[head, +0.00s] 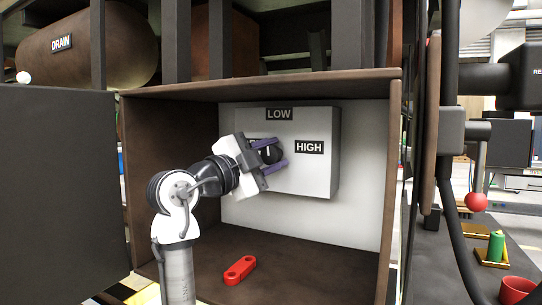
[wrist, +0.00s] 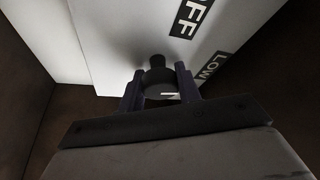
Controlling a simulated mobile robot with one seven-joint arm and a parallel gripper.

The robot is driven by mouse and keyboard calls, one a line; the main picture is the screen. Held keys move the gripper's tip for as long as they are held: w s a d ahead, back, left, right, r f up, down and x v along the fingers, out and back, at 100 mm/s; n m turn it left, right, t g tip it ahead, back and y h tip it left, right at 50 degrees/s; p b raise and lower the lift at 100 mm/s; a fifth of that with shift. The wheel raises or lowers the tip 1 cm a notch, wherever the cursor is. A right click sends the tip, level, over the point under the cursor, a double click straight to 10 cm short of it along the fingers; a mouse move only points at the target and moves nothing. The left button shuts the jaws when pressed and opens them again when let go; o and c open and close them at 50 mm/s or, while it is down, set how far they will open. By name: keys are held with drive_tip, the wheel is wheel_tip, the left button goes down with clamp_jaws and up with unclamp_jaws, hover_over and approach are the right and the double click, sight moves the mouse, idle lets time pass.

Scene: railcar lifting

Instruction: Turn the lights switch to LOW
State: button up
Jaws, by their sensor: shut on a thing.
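The lights switch is a round black knob (head: 271,154) with a small white mark, on a light grey box (head: 312,175) inside the brown cabinet. A LOW label (head: 279,114) is above the knob and a HIGH label (head: 309,147) is to its right. My gripper (head: 278,154) comes from the left, its purple fingers shut on the knob from either side. In the wrist view the knob (wrist: 157,82) sits between the fingers, and the OFF label (wrist: 192,16) and LOW label (wrist: 207,70) show. The gripper partly hides a label left of the knob in the head view. I cannot tell which label the knob points to.
A red piece with a hole (head: 240,270) lies on the cabinet floor (head: 300,270). The cabinet's side walls and top (head: 270,85) enclose the space. A dark panel (head: 60,190) stands at left. At far right are a red ball (head: 476,202), a green cylinder (head: 496,246) and a red cup (head: 517,289).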

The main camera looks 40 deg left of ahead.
drive_tip(key=shift+m, duration=0.6)
drive_tip(key=o, duration=1)
drive_tip(key=shift+c, duration=0.2)
drive_tip(key=shift+s, duration=0.1)
drive_tip(key=b+v, duration=0.2)
drive_tip(key=v, duration=1.1)
drive_tip(key=shift+s, duration=0.35)
drive_tip(key=shift+a, duration=0.15)
